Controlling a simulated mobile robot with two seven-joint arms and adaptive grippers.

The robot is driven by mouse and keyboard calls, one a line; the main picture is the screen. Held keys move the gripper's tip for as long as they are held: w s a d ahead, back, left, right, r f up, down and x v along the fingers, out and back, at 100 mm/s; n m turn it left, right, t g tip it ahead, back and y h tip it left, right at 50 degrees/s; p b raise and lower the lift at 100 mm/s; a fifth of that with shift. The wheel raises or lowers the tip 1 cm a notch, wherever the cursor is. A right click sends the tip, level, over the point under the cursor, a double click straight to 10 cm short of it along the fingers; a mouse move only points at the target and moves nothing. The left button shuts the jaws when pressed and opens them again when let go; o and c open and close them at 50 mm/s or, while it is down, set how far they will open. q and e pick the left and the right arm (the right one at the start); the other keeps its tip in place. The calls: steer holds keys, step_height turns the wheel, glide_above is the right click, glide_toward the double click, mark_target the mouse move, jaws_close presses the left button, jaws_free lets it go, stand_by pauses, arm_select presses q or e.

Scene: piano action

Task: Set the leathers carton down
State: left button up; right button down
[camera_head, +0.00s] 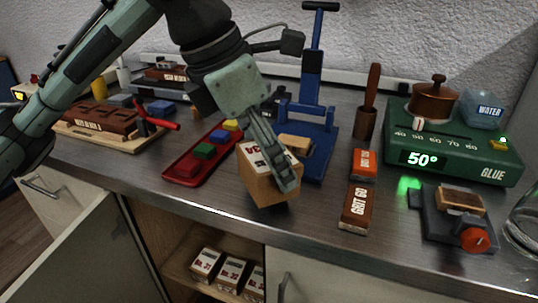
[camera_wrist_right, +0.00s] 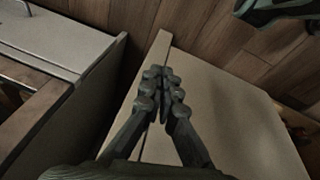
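The leathers carton (camera_head: 258,185), a tan box with a white top and partly hidden red lettering, is at the counter's front edge in the head view. My left gripper (camera_head: 284,178) reaches down over it, with fingers against its top and right side, and appears shut on it. The far finger is hidden. I cannot tell whether the carton's base touches the counter (camera_head: 325,215). My right gripper (camera_wrist_right: 164,85) is shut and empty in the right wrist view, fingertips together, above an open cabinet door (camera_wrist_right: 215,130). It is out of the head view.
A red tray (camera_head: 180,174) with coloured blocks is left of the carton; a blue press (camera_head: 318,140) stands behind it. Smaller cartons (camera_head: 232,272) sit on the shelf below.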

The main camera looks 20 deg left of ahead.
arm_select(q)
steer(key=shift+f, duration=0.4)
steer(key=o, duration=1.2)
arm_select(e)
steer(key=shift+a+r, duration=0.1)
arm_select(q)
steer(key=shift+r, duration=0.5)
steer(key=p+v, duration=0.1)
steer(key=v, duration=1.1)
arm_select(e)
steer(key=s+f, duration=0.2)
steer(key=f, duration=0.1)
steer(key=s+d+f, duration=0.1)
steer(key=shift+f, duration=0.4)
